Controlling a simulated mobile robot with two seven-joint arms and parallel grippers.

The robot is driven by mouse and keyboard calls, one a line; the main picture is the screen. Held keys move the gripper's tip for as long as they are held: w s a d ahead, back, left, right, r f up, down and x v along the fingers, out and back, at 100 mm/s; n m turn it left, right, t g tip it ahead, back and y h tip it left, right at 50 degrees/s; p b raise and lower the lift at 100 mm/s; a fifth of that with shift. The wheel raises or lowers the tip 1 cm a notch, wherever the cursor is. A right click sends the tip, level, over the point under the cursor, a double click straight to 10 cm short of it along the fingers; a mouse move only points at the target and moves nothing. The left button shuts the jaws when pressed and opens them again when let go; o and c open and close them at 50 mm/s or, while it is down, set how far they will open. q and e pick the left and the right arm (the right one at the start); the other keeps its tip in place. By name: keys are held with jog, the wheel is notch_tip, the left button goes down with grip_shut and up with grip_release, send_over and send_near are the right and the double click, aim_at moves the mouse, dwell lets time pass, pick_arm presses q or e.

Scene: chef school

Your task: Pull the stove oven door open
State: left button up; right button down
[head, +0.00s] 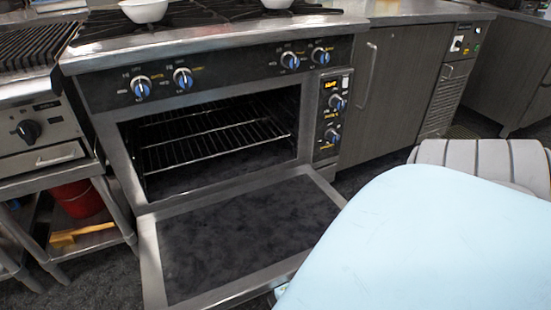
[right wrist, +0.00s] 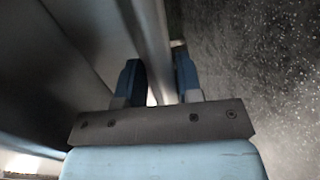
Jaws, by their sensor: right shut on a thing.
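The stove oven door (head: 240,235) is swung down and lies about flat, its dark inner face turned up. The oven opening (head: 210,145) behind it shows wire racks. In the right wrist view my right gripper (right wrist: 159,82) has its two blue fingers on either side of a long metal bar, the door handle (right wrist: 150,38), and is shut on it. In the head view my pale blue right arm covers the lower right, and the handle and right fingers are hidden there. My left gripper is in neither view.
Stove knobs (head: 183,78) line the panel above the oven. White bowls (head: 144,10) stand on the burners. A shelf with a red bucket (head: 78,198) is at the left. Cabinets (head: 385,95) stand at the right. Dark floor (right wrist: 250,70) lies beside the handle.

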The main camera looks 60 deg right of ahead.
jog(key=shift+w+d+f, duration=0.15)
jog(key=shift+d, duration=0.05)
dwell(0.3)
jog(key=c, duration=1.1)
grip_release()
jog(key=shift+a, duration=0.1)
jog(key=shift+s+a, duration=0.1)
jog(key=shift+s, duration=0.1)
